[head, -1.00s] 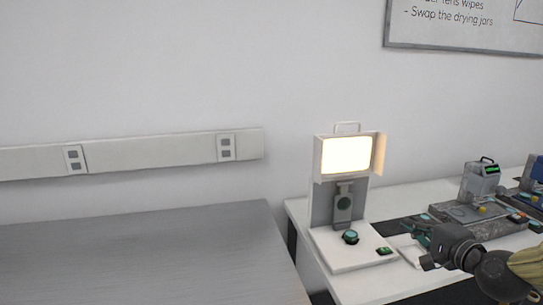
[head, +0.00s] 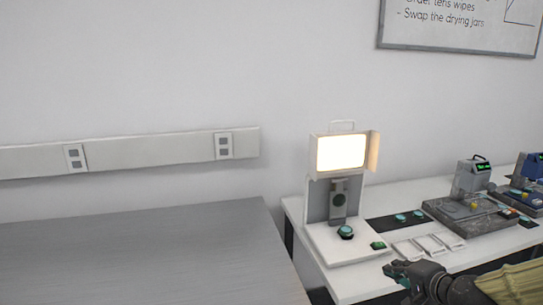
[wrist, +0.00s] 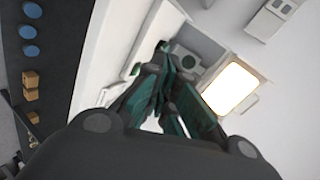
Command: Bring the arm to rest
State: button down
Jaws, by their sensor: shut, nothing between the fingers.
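My gripper (head: 392,270) is at the lower right of the head view, in front of the white bench and low near its front edge. It is shut and empty. In the wrist view my gripper's dark and teal fingers (wrist: 165,92) point toward the lit white instrument. That instrument, the flatness interferometer (head: 322,238), stands on the white bench with its screen (head: 341,153) glowing. The screen also shows in the wrist view (wrist: 230,88). My gripper is apart from the instrument, to its right and nearer.
White trays (head: 428,245) lie right of the instrument. A dark mat with teal discs (head: 400,218) lies behind them. A grey machine (head: 473,205) and a blue one stand farther right. A bare grey table (head: 140,255) fills the left. A whiteboard (head: 460,28) hangs above.

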jog(key=s+a+f+n+g, duration=0.2)
jog(key=s+f, duration=0.2)
jog(key=f, duration=0.4)
jog(key=s+a+f+n+g+h, duration=0.15)
jog(key=s+f, duration=0.25)
jog(key=f, duration=0.4)
jog(key=s+a+f+n+g, duration=0.1)
jog(key=s+f+n+g, duration=0.2)
jog(key=f, duration=0.4)
jog(key=s+a+f+n+g, duration=0.2)
jog(key=s+f, duration=0.6)
jog(key=s, duration=0.3)
jog(key=s+a+f+n+g+h, duration=0.1)
jog(key=s+a+f+n+g, duration=0.2)
jog(key=s+f, duration=0.5)
jog(key=s, duration=0.4)
jog(key=shift+s+f, duration=0.15)
jog(key=shift+s, duration=0.15)
